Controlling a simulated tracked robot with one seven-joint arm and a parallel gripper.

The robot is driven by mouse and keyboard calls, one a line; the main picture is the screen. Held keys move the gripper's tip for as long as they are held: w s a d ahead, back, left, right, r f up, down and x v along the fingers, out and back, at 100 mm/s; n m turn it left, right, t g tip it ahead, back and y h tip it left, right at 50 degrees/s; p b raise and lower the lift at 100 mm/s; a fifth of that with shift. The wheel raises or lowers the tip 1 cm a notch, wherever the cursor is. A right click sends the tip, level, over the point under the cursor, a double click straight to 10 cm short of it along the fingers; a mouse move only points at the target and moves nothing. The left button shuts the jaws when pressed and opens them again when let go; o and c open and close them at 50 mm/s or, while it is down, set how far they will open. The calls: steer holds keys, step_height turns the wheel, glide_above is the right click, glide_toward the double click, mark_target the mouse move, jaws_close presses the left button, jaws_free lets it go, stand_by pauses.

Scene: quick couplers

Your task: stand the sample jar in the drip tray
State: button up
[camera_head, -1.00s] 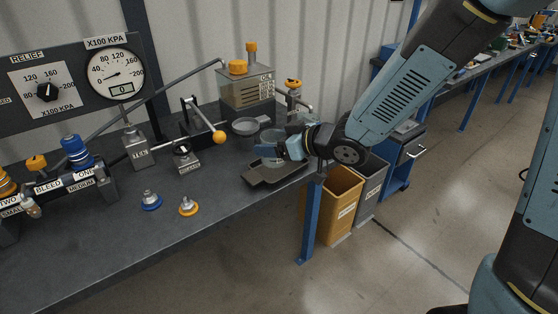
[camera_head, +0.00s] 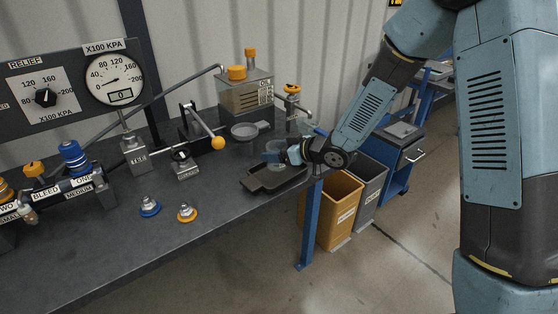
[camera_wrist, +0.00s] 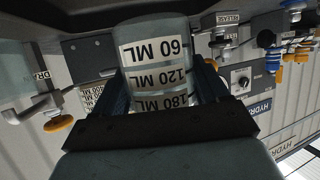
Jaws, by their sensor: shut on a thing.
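The sample jar (camera_head: 274,157) is a clear cylinder, seen small at the right end of the bench in the head view. In the wrist view the jar (camera_wrist: 153,50) fills the middle, with white 60, 120 and 180 ML labels upside down in the picture. My gripper (camera_head: 281,151) is shut on the jar, one dark finger on each side. The drip tray (camera_head: 258,187) is a shallow dark tray near the bench's right front edge. The jar looks upright over the tray. I cannot tell whether its base touches the tray floor.
A round grey dish (camera_head: 244,131) lies behind the tray. An oil tank (camera_head: 246,94) with orange caps stands at the back. A lever with an orange ball (camera_head: 218,143) is to the left. Blue (camera_head: 149,208) and orange (camera_head: 187,213) couplers lie on the bench; its front middle is clear.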

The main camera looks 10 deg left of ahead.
steer(key=shift+w+f, duration=0.3)
steer(key=shift+f, duration=1.55)
steer(key=shift+f, duration=0.1)
steer(key=o, duration=1)
steer(key=shift+o, duration=0.2)
